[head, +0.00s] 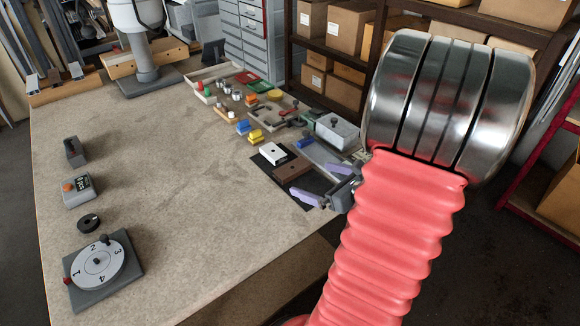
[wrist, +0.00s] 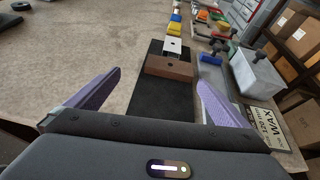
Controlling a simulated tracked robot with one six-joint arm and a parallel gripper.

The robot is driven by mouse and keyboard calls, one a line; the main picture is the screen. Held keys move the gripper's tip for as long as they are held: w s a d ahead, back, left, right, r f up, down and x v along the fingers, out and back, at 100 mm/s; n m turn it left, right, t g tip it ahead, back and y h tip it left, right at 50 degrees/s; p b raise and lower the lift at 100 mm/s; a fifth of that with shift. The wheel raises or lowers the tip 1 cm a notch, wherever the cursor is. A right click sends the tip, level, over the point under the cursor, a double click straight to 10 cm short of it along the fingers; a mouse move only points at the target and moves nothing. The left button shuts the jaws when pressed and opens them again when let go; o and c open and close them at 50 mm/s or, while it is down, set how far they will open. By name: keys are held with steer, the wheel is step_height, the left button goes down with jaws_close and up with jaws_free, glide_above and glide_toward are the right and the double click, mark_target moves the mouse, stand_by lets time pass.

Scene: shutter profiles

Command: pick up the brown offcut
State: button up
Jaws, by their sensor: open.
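The brown offcut (head: 291,170) lies on a black mat (head: 313,184) near the right edge of the table, beside a white block with a dark hole (head: 273,154). In the wrist view the brown offcut (wrist: 170,67) lies crosswise ahead of my fingers, with the white block (wrist: 173,46) just beyond it. My gripper (head: 322,183) has two purple fingers, spread apart with nothing between them. In the wrist view my gripper (wrist: 148,88) is over the near part of the black mat, short of the offcut. My red arm hides part of the table's right edge.
Yellow and blue blocks (head: 255,136) stand beyond the white block. A numbered dial (head: 98,262) is at the left. The table's middle is clear.

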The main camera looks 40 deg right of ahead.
steer(key=shift+s+d+f+m+h, duration=0.2)
steer(key=shift+s+d+m, duration=0.1)
steer(key=shift+d, duration=0.15)
steer(key=shift+s+d+f+m+h, duration=0.1)
steer(key=shift+s+d+m+h, duration=0.15)
steer(key=shift+d, duration=0.2)
steer(key=shift+w, duration=0.1)
glide_toward(291, 167)
steer(key=shift+x, duration=0.9)
steer(key=shift+w+f, duration=0.2)
steer(key=shift+w, duration=0.1)
steer(key=shift+w, duration=0.1)
steer(key=shift+x, duration=2.55)
steer(key=shift+d, duration=0.1)
steer(key=shift+c, duration=0.5)
